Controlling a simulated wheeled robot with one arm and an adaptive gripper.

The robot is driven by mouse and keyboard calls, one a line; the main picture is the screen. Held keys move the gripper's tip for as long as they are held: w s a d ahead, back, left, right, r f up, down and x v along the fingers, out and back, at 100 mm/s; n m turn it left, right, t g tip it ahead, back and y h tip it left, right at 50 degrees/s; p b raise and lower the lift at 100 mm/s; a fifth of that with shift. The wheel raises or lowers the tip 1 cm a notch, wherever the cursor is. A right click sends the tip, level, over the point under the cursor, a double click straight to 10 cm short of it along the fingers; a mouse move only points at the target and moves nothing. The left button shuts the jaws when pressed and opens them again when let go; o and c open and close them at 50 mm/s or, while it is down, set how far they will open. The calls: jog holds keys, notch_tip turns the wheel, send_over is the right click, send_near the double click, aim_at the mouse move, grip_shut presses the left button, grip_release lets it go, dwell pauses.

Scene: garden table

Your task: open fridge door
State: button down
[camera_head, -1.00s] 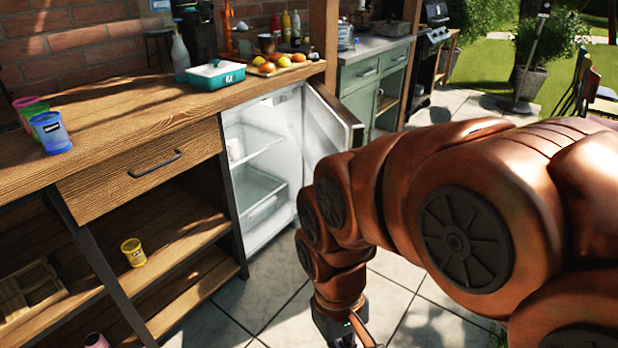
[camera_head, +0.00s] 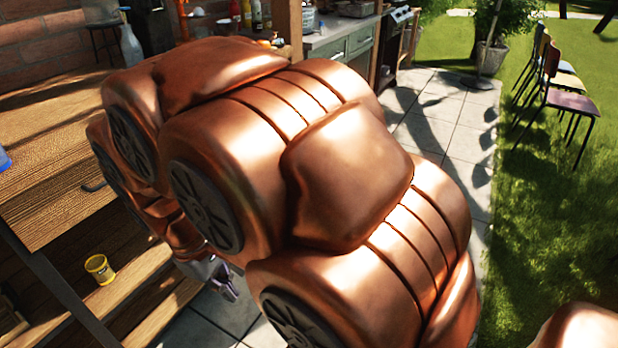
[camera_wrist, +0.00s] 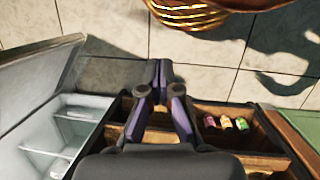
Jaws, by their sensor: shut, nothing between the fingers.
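The fridge shows at the left of the wrist view, its white interior and shelves (camera_wrist: 50,135) exposed. Its door (camera_wrist: 35,75) is a grey panel standing swung out from the fridge. My gripper (camera_wrist: 161,68) is shut and empty in the middle of the wrist view, to the right of the door and apart from it, over the paving beside the wooden unit. In the head view my gripper (camera_head: 224,280) is low, partly behind my copper arm. There the arm hides the fridge and its door.
The wooden counter (camera_head: 45,125) stands at left, with a yellow cup (camera_head: 100,268) on its shelf. Several coloured items (camera_wrist: 225,123) sit on a shelf in the wrist view. A green cabinet (camera_head: 350,42) is at the back. Paving (camera_head: 450,110) and chairs (camera_head: 568,95) lie to the right.

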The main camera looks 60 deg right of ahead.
jog(key=w+d+f+n+g+h, duration=0.1)
jog(key=w+d+n+h, duration=0.1)
jog(key=w+d, duration=0.65)
jog(key=w+d+n+h, duration=0.1)
jog(key=w+d+n, duration=0.3)
jog(key=d, duration=0.8)
jog(key=w+d+f+n+g+h, duration=0.1)
jog(key=w+d+f+n+h, duration=0.15)
jog(key=d, duration=0.85)
jog(key=w+d+f+n+g+h, duration=0.1)
jog(key=w+d+f, duration=0.3)
jog(key=d, duration=0.6)
jog(key=d+r+b+x, duration=0.2)
jog(key=x, duration=1.1)
jog(key=shift+s, duration=0.25)
jog(key=shift+y, duration=0.25)
